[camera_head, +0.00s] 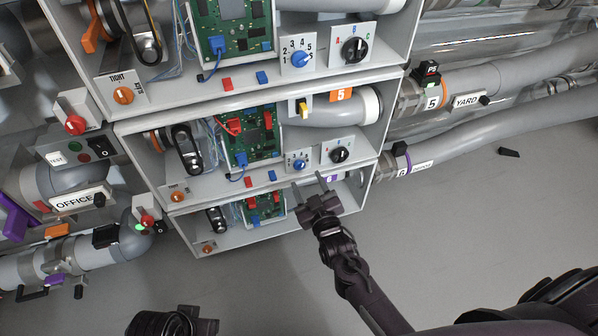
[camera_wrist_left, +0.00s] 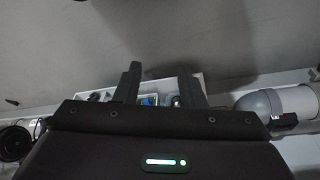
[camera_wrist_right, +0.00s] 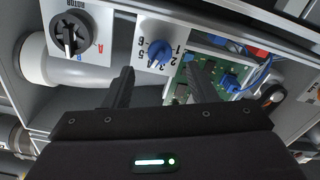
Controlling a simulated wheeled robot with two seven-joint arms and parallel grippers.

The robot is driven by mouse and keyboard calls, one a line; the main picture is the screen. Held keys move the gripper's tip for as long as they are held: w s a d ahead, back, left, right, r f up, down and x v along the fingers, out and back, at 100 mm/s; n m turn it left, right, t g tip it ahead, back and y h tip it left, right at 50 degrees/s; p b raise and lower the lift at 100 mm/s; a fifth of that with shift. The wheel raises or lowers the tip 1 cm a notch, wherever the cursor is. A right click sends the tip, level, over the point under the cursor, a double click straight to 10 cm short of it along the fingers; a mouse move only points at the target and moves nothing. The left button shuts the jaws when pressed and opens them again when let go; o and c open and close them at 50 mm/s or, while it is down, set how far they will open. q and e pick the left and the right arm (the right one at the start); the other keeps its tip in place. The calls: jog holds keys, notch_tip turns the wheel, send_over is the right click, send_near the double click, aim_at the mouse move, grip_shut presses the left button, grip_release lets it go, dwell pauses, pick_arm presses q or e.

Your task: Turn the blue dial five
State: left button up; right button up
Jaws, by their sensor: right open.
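A blue dial (camera_head: 299,59) with numbers around it sits on a white plate in the top bay. A similar blue dial (camera_head: 299,163) sits on a plate in the middle bay. The right wrist view shows a blue dial (camera_wrist_right: 159,50) upside down, just beyond the fingertips; I cannot tell for certain which bay it is in. My right gripper (camera_head: 309,182) is open and empty, in front of the lower bays; its fingers also show in the right wrist view (camera_wrist_right: 160,72), apart from the dial. My left gripper (camera_wrist_left: 161,75) is open and empty, away from the dials.
Black rotor dials (camera_head: 354,48) (camera_head: 340,155) sit right of the blue dials. An orange tag marked 5 (camera_head: 341,95) is under the top bay. A yellow lever (camera_head: 303,108), green circuit boards (camera_head: 250,140) and grey pipes (camera_head: 470,85) are close by. Grey floor (camera_head: 470,230) is open at right.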

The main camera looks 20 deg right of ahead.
aim_at(301, 169)
jog(key=w+b, duration=0.1)
jog(key=w, duration=0.4)
jog(key=shift+w+a, duration=0.1)
jog(key=shift+w, duration=0.15)
pick_arm(q)
jog(key=shift+w+d+f+t, duration=0.1)
jog(key=shift+w+d+t, duration=0.1)
jog(key=shift+d, duration=0.2)
jog(key=shift+w+d+f+t, duration=0.1)
jog(key=shift+d+t, duration=0.1)
jog(key=shift+d, duration=0.15)
pick_arm(e)
jog(key=c, duration=1)
